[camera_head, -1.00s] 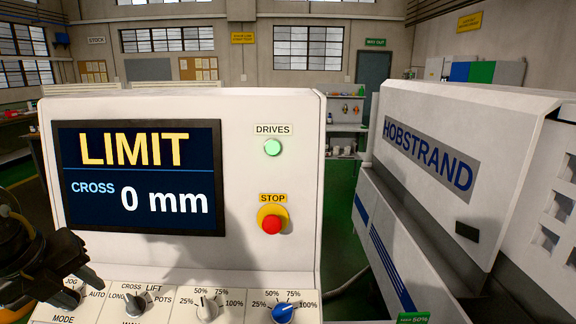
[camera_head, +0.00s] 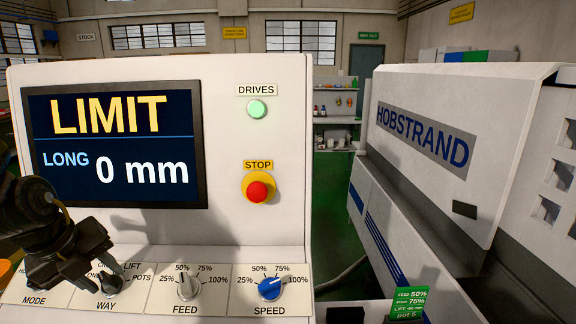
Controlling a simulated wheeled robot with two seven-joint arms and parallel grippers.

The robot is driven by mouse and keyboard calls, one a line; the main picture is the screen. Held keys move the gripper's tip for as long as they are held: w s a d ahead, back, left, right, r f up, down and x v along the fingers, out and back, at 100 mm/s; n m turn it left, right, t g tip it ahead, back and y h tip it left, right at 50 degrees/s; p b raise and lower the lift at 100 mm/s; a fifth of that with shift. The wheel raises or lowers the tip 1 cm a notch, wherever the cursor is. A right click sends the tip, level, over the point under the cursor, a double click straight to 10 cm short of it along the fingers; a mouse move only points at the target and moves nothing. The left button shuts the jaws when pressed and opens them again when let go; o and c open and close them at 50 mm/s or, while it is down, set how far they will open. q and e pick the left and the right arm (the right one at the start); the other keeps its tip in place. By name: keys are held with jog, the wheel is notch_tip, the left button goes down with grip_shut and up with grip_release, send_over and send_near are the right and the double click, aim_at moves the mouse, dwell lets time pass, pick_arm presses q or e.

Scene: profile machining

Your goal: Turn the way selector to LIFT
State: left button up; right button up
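The way selector (camera_head: 112,283) is a small grey knob above the word WAY on the sloped panel, with LONG, LIFT and POTS among the labels around it. My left gripper partly covers it and the labels, so its pointer is hard to make out. The screen (camera_head: 115,147) reads LIMIT and LONG 0 mm. My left gripper (camera_head: 98,276) is dark, with its fingertips close beside the knob on its left. I cannot tell whether they touch it or how far apart they are. My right gripper is not in view.
The feed knob (camera_head: 187,287) and blue speed knob (camera_head: 270,287) sit to the right on the panel. Above are the red stop button (camera_head: 257,191) and green drives lamp (camera_head: 257,109). A green card (camera_head: 411,300) and the HOBSTRAND machine (camera_head: 455,150) stand further right.

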pick_arm(q)
jog(key=shift+s+a+r, duration=0.1)
jog(key=shift+s+r, duration=0.05)
jog(key=shift+s, duration=0.25)
jog(key=shift+c, duration=2)
jog(key=shift+w, duration=0.15)
grip_shut()
jog(key=shift+f+m+b, duration=0.2)
jog(key=shift+m+b, duration=0.35)
jog(key=shift+m, duration=0.05)
jog(key=shift+m+b, duration=0.45)
jog(key=shift+m, duration=0.45)
jog(key=shift+r+m, duration=0.2)
jog(key=shift+m, duration=0.5)
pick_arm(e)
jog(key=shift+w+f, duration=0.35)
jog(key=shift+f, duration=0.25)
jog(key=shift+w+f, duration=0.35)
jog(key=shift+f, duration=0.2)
